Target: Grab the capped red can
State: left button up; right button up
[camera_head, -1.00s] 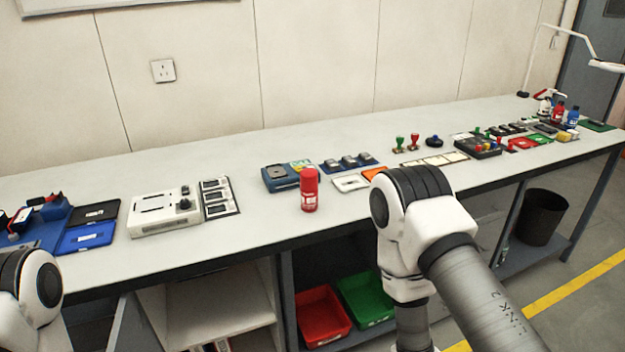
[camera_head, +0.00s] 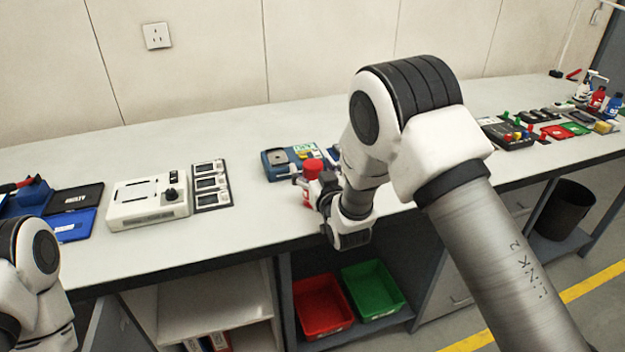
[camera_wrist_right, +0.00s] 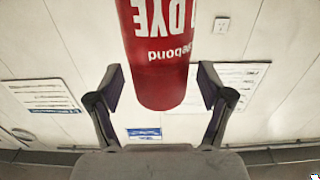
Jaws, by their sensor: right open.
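The capped red can (camera_head: 312,168) stands upright near the front edge of the workbench. Its lower part is partly hidden by my right gripper (camera_head: 310,188) in the head view. In the right wrist view the red can (camera_wrist_right: 158,55) fills the upper middle, with white lettering on it. There the two fingers of my right gripper (camera_wrist_right: 160,88) are open, one on each side of the can, with gaps between them and it. My left arm shows at the lower left of the head view; its gripper is out of view.
A blue device (camera_head: 280,163) stands just behind the can. A white instrument (camera_head: 148,203) and a panel (camera_head: 211,186) lie to the left. Red (camera_head: 322,308) and green (camera_head: 372,290) bins sit below the bench. Bare bench (camera_head: 262,215) lies left of the can.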

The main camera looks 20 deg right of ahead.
jog(key=c, duration=1.4)
